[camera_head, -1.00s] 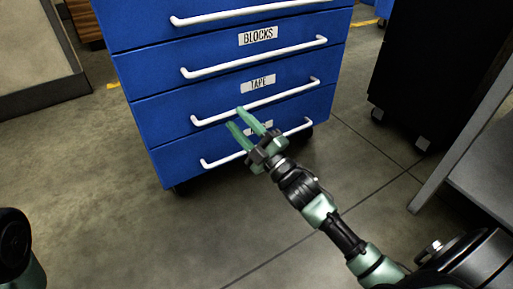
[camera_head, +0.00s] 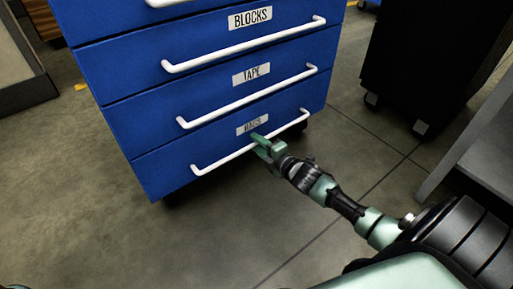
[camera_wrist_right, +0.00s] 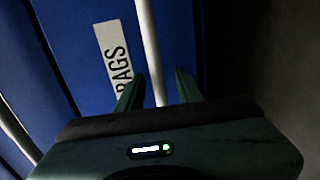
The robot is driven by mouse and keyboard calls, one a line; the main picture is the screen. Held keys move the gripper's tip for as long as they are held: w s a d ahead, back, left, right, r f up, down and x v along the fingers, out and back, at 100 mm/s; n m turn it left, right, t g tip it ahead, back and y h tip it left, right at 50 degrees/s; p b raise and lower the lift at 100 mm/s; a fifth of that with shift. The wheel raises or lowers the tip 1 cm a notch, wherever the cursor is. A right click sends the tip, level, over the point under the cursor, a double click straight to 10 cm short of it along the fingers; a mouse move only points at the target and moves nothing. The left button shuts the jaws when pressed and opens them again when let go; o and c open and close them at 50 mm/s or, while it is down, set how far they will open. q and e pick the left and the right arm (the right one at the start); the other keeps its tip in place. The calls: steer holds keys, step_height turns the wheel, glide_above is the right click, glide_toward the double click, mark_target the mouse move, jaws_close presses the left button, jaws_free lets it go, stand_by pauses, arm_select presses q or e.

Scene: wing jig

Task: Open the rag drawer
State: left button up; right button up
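The rag drawer (camera_head: 212,143) is the lowest drawer of a blue cabinet and looks shut. Its RAGS label (camera_head: 252,125) is partly covered by my gripper in the head view, and the label (camera_wrist_right: 113,55) also shows in the right wrist view. The drawer's white bar handle (camera_head: 222,159) runs across its front. My right gripper (camera_head: 258,140) is at the middle of this handle. In the wrist view its fingers (camera_wrist_right: 158,82) are apart, with the handle (camera_wrist_right: 147,35) between them; contact cannot be told. My left gripper is out of view.
The TAPE drawer (camera_head: 215,92) and BLOCKS drawer (camera_head: 195,50) above are shut, each with a white handle. A black wheeled cabinet (camera_head: 425,60) and a grey panel (camera_head: 485,145) stand at the right. The floor (camera_head: 110,225) before the cabinet is clear.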

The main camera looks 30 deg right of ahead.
steer(key=shift+w, duration=0.35)
jaws_close()
stand_by(1.2)
